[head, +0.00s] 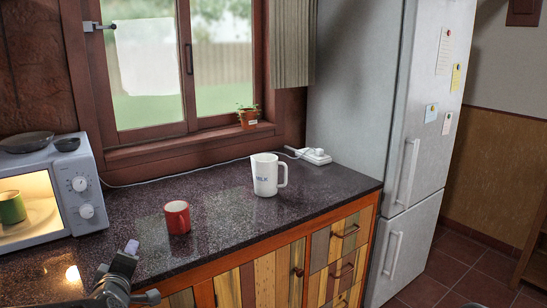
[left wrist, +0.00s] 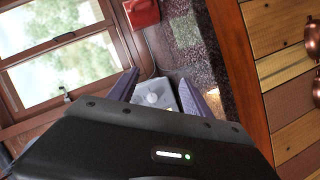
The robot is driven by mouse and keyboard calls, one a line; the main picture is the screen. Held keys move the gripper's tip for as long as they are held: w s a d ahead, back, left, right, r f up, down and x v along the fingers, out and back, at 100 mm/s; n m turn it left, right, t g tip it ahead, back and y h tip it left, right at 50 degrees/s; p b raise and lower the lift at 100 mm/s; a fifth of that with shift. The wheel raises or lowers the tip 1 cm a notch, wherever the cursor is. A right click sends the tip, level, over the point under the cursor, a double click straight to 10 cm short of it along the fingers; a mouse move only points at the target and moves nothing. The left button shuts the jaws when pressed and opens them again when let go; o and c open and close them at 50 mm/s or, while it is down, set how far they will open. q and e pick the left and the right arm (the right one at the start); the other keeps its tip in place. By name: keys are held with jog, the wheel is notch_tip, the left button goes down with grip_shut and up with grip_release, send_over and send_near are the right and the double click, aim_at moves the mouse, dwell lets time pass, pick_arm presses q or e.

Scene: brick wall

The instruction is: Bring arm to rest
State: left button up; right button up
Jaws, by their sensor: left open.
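My left gripper (head: 138,272) shows at the bottom of the head view, in front of the counter's edge and between the microwave and the red mug. In the left wrist view its two purple fingers (left wrist: 158,92) stand apart, with nothing held between them. The red mug (head: 177,217) stands upright on the dark counter, apart from the gripper. It also shows at the top of the left wrist view (left wrist: 142,12). My right gripper is in neither view.
A lit microwave (head: 82,205) with a green mug (head: 12,207) inside stands at the left of the counter (head: 225,215). A white jug (head: 265,176) stands near the middle. Wooden drawers (head: 342,240) and a fridge (head: 385,110) are to the right.

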pick_arm(q)
jog(key=s+d+f+m+g+h, duration=0.4)
jog(key=d+f, duration=0.4)
jog(key=f, duration=0.5)
jog(key=s+d+f+m+g+h, duration=0.2)
jog(key=s+d+f+m, duration=0.25)
jog(key=d+f, duration=0.55)
jog(key=s+d+f+m+g+h+p, duration=0.1)
jog(key=s+d+f+m+g, duration=0.1)
jog(key=s+d+f, duration=0.3)
jog(key=s+d+f+m+g+h, duration=0.1)
jog(key=s+d+f+m+g, duration=0.2)
jog(key=s+f, duration=1.1)
jog(key=s+d+g, duration=0.2)
jog(key=s+d, duration=0.1)
jog(key=s, duration=0.2)
jog(key=shift+d+g+h+p, duration=0.2)
jog(key=shift+g+h+p, duration=0.1)
jog(key=shift+h+p, duration=0.1)
